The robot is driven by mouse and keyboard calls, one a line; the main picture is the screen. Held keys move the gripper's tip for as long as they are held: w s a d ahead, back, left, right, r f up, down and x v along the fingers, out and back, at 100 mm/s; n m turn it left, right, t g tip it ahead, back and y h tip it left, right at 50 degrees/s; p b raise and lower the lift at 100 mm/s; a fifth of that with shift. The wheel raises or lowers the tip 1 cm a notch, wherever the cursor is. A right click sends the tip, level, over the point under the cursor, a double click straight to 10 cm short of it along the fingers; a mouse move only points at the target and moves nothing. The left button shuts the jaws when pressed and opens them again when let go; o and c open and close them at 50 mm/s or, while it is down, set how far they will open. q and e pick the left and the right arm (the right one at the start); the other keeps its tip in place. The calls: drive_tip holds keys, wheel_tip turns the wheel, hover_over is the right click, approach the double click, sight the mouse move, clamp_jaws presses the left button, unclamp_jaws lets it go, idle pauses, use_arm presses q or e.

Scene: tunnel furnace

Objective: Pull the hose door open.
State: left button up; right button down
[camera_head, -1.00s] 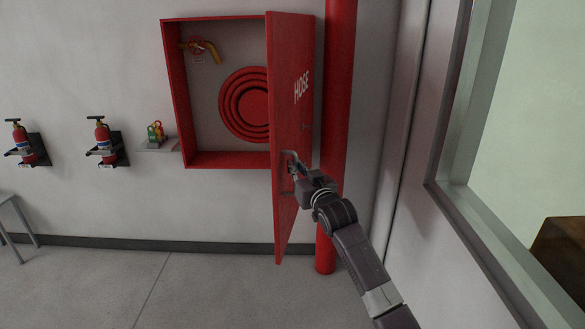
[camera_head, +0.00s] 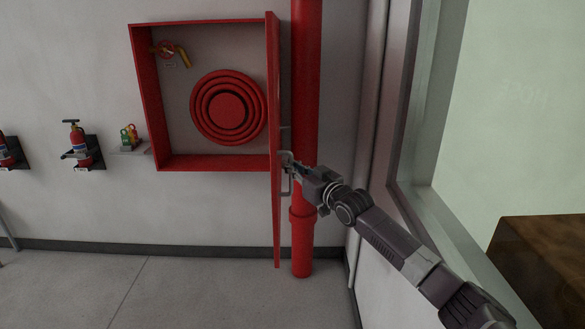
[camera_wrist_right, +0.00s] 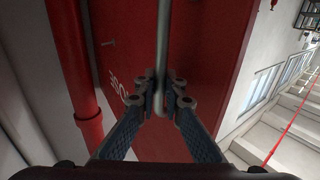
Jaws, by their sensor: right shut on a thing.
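The red hose door (camera_head: 274,200) stands open, swung out from the right side of the red wall cabinet (camera_head: 210,163), and shows nearly edge-on in the head view. Inside the cabinet are a coiled red hose (camera_head: 228,108) and a valve with a yellow handle (camera_head: 172,50). My right gripper (camera_head: 292,165) is at the outer face of the door, shut on its metal handle. The right wrist view shows the fingers closed around the upright handle bar (camera_wrist_right: 162,45), with the door's red face (camera_wrist_right: 215,75) behind. My left gripper is not in view.
A red vertical pipe (camera_head: 305,100) stands close right of the door, behind my right arm. Fire extinguishers (camera_head: 76,140) and a small shelf (camera_head: 130,148) are on the wall at left. A window frame (camera_head: 440,215) borders the right. The floor in front is clear.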

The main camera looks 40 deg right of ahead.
drive_tip(key=shift+a+f, duration=0.1)
drive_tip(key=shift+f, duration=0.15)
drive_tip(key=c, duration=2)
unclamp_jaws()
drive_tip(key=shift+w, duration=0.1)
drive_tip(key=shift+c, duration=0.2)
drive_tip(key=shift+r, duration=0.1)
drive_tip(key=shift+s+a, duration=0.2)
drive_tip(key=shift+s, duration=3.55)
